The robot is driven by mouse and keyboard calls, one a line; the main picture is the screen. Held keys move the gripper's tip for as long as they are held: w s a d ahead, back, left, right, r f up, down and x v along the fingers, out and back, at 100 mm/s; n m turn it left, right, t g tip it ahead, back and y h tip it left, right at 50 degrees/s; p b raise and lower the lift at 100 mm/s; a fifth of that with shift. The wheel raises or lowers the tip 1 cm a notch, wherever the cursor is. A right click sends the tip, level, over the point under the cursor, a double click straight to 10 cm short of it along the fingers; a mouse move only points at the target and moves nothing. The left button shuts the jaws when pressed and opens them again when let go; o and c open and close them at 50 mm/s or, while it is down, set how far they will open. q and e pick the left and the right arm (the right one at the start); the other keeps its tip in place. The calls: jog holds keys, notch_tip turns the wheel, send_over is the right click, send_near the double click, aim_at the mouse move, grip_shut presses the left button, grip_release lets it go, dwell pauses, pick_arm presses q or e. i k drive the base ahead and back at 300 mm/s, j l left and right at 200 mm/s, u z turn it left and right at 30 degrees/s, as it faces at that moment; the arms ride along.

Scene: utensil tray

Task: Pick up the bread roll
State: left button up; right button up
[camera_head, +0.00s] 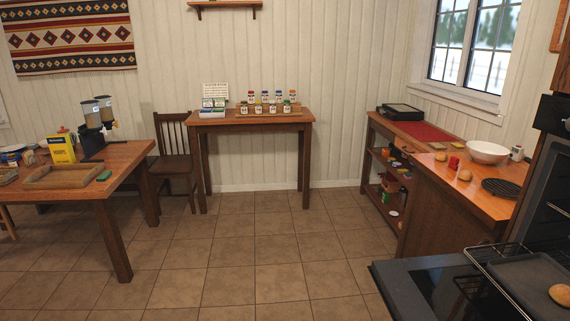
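A golden-brown bread roll (559,293) lies on a dark baking tray (515,275) at the lower right, on a wire oven rack. Two more round brown rolls sit on the wooden counter at the right: one roll (465,175) near its front edge and another roll (441,156) farther back. Neither of my grippers shows in the head view.
The dark oven door (415,290) stands open at the lower right. A white bowl (488,152), a red cup (453,163) and a round black rack (500,187) are on the counter. A table (130,155) with a wooden tray stands left. The tiled floor between is clear.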

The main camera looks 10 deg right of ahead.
aim_at(465, 176)
jog(key=i+z, duration=0.1)
jog(key=i, duration=0.6)
jog(key=i+z, duration=0.1)
jog(key=i, duration=0.55)
jog(key=i+j+z, duration=0.1)
jog(key=i, duration=0.55)
jog(key=i+z, duration=0.65)
jog(key=z, duration=0.2)
jog(key=i+j+z, duration=0.1)
jog(key=i+z, duration=0.3)
jog(key=i+j+z, duration=0.15)
jog(key=z, duration=0.25)
